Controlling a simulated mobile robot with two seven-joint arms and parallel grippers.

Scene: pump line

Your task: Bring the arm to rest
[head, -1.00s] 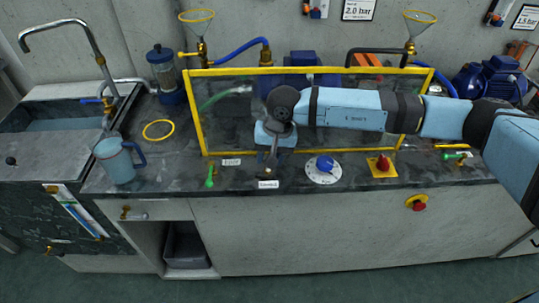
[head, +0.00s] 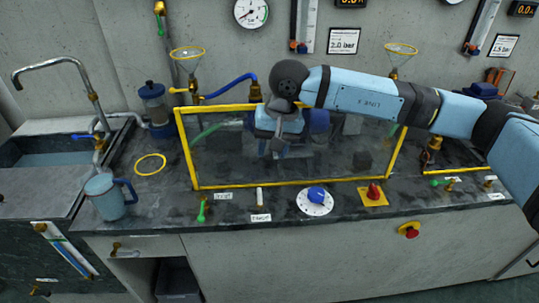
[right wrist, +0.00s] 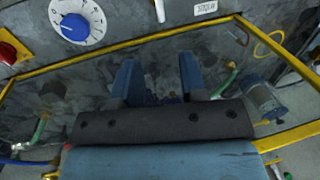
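My right arm reaches in from the right in the head view, blue with dark joints. Its right gripper (head: 274,152) hangs in front of the yellow-framed clear panel (head: 190,150), above the counter. In the right wrist view the two blue fingers (right wrist: 160,82) stand apart with nothing seen between them. A small white-topped lever (head: 260,196) stands on the counter below the gripper, apart from it. My left gripper is in neither view.
A blue dial (head: 317,195), a red knob on a yellow plate (head: 373,195) and a green-handled valve (head: 202,209) line the counter's front. A blue jug (head: 106,198) stands left, near the sink tap (head: 60,62). Funnels (head: 188,52) rise behind the panel.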

